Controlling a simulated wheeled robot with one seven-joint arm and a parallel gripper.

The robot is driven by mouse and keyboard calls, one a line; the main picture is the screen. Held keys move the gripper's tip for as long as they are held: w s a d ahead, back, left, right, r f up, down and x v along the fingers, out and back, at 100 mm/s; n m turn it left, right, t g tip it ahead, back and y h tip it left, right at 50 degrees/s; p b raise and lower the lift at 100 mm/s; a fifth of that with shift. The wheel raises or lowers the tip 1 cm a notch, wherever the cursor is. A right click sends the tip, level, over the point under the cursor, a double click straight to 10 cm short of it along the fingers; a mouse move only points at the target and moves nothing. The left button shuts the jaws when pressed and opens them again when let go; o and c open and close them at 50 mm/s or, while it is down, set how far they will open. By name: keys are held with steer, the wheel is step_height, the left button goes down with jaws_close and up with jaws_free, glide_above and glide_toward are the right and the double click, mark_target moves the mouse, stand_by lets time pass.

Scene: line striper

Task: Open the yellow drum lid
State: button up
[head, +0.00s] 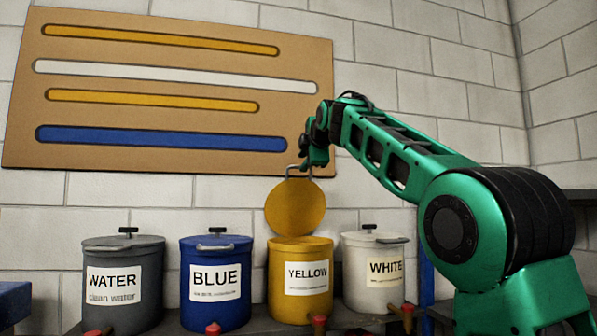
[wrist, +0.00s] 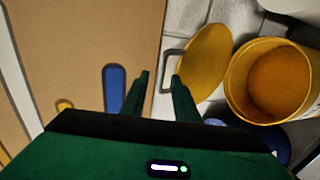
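The yellow drum (head: 300,292) stands in a row of drums, with its yellow lid (head: 294,207) swung up nearly upright above the back of its rim. In the wrist view the drum's mouth (wrist: 236,88) is uncovered, with orange-yellow contents inside, and the lid (wrist: 205,64) stands beside it. The lid's grey loop handle (wrist: 164,72) is at its outer edge. My gripper (wrist: 161,77) is at this handle, its two fingers apart. The handle's outer bar shows between the fingers, with the right finger overlapping the loop. I cannot tell whether a finger touches it.
A grey water drum (head: 123,307) and a blue drum (head: 216,300) stand left of the yellow one; a white drum (head: 375,298) stands right. These three are lidded. A brown board (head: 180,105) with coloured stripes hangs on the block wall behind. Red taps project in front.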

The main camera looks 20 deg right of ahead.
steer(key=shift+v, duration=1.85)
